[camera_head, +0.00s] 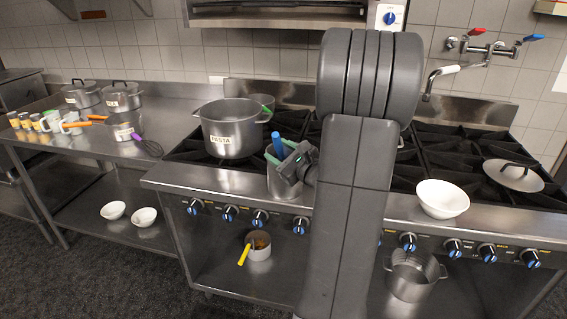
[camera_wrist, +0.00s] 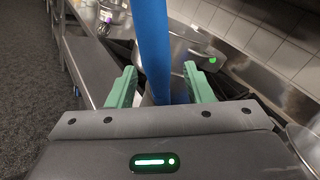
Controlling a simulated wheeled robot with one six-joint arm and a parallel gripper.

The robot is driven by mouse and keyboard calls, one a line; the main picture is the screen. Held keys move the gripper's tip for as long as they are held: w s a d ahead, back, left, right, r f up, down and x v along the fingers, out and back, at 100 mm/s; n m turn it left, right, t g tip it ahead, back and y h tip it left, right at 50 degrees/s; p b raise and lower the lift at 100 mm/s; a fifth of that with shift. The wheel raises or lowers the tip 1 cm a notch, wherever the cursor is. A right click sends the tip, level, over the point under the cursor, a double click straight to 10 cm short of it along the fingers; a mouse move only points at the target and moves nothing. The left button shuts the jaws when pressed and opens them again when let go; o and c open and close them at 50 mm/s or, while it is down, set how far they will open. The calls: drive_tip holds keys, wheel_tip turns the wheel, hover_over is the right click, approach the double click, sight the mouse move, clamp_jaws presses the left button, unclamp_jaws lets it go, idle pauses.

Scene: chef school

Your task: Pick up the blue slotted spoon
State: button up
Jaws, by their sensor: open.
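The blue slotted spoon (camera_head: 278,146) shows as a blue handle standing up out of a metal container (camera_head: 281,184) on the front of the stove. Its slotted end is hidden. My gripper (camera_head: 281,153) is at the blue handle, just above the container. In the wrist view the blue handle (camera_wrist: 152,50) rises between the two green fingers of my gripper (camera_wrist: 150,85), with a gap on each side. The fingers are open and hold nothing.
A large pasta pot (camera_head: 232,130) stands on the stove behind and left of my gripper. A white bowl (camera_head: 442,198) sits on the stove's front edge at right, and a lid (camera_head: 513,175) lies farther right. A steel counter (camera_head: 75,150) with pots and utensils is at left.

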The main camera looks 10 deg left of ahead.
clamp_jaws()
